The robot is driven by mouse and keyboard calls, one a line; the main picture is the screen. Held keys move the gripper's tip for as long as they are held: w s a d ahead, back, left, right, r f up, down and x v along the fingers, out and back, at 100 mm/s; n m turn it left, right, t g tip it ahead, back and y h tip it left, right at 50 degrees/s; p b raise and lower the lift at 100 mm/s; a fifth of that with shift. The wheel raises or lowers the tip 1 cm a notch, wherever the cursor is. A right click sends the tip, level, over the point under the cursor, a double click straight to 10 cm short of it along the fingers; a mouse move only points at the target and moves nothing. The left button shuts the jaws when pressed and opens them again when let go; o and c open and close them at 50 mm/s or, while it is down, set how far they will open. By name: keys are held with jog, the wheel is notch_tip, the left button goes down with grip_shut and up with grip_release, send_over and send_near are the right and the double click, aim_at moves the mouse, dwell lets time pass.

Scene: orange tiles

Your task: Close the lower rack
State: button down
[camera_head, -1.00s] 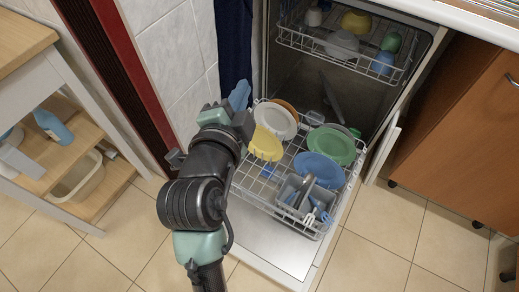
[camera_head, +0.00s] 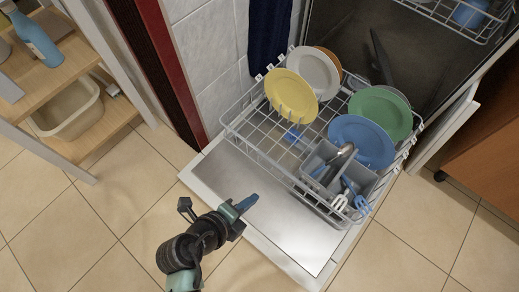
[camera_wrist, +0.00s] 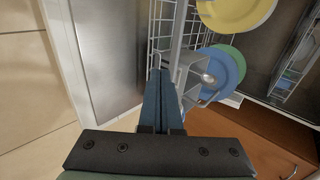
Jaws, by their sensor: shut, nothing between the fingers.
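The lower rack (camera_head: 262,150) of the dishwasher is pulled out over the open door (camera_head: 262,213). It holds yellow, white, orange, green and blue plates and a grey cutlery basket (camera_head: 322,160) with forks and other cutlery. In the wrist view the rack's wire side (camera_wrist: 163,30) and the basket (camera_wrist: 205,75) lie just beyond my fingers. My gripper (camera_head: 248,203) is shut and empty, over the open door near its outer edge and in front of the rack. In the wrist view its blue fingers (camera_wrist: 160,80) are together; I cannot tell whether they touch the rack.
The upper rack (camera_head: 455,15) is partly visible at the top right. A wooden shelf unit with a blue bottle (camera_head: 38,40) and a beige bin (camera_head: 70,108) stands at the left. A brown cabinet (camera_head: 485,150) is at the right. Tiled floor in front is clear.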

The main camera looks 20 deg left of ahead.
aim_at(282, 173)
jog(key=w+r+b+x, duration=0.2)
jog(key=b+x, duration=0.3)
jog(key=x, duration=0.6)
jog(key=shift+w+d+f, duration=0.2)
jog(key=shift+d, duration=0.25)
